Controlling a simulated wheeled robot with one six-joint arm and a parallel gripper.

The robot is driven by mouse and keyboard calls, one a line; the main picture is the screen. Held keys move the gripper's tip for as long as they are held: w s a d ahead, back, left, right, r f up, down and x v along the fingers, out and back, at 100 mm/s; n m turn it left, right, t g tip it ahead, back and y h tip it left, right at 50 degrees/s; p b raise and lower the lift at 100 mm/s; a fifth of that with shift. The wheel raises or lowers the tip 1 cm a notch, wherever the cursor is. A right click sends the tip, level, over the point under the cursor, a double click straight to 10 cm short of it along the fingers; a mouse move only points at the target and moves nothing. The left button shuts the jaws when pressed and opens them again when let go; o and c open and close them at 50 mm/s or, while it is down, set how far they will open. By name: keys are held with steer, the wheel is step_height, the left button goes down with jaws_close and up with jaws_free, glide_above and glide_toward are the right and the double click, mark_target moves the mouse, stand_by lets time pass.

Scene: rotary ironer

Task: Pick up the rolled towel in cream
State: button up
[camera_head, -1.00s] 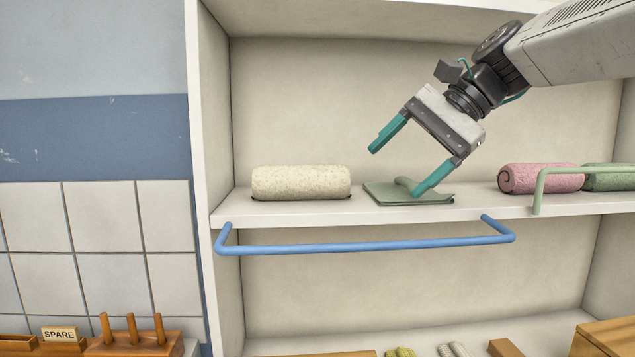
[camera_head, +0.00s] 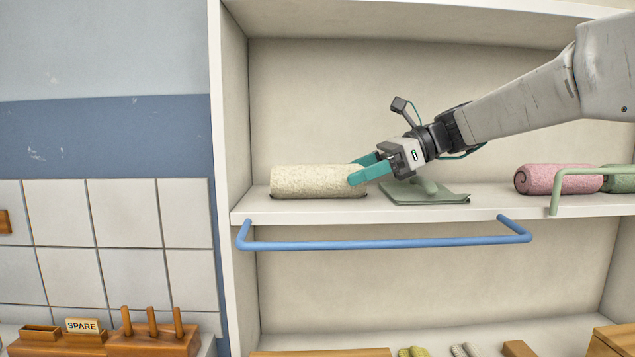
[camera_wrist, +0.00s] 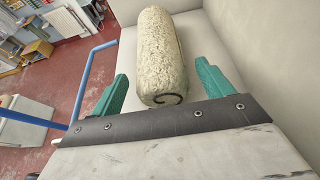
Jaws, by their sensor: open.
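The cream rolled towel (camera_head: 312,181) lies on its side on the shelf, near the left wall of the bay. My gripper (camera_head: 362,172) is at its right end, with the green fingers apart and pointing left along the roll. In the wrist view, the towel (camera_wrist: 160,50) runs away from me. Its near end, with a dark spiral edge, lies between the fingertips of my gripper (camera_wrist: 162,80). One finger is on each side, with a gap visible on both sides. The gripper is open and holds nothing.
A blue rail (camera_head: 385,243) runs along the shelf front. A green flat pad with a handle (camera_head: 425,192) lies right of the towel, below my gripper. A pink rolled towel (camera_head: 558,179) and a green rail (camera_head: 556,190) are further right. The bay's back wall is close behind.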

mark_target(344, 177)
steer(key=x, duration=0.3)
steer(key=shift+a+f, duration=0.1)
steer(key=shift+f, duration=0.05)
steer(key=c, duration=1.1)
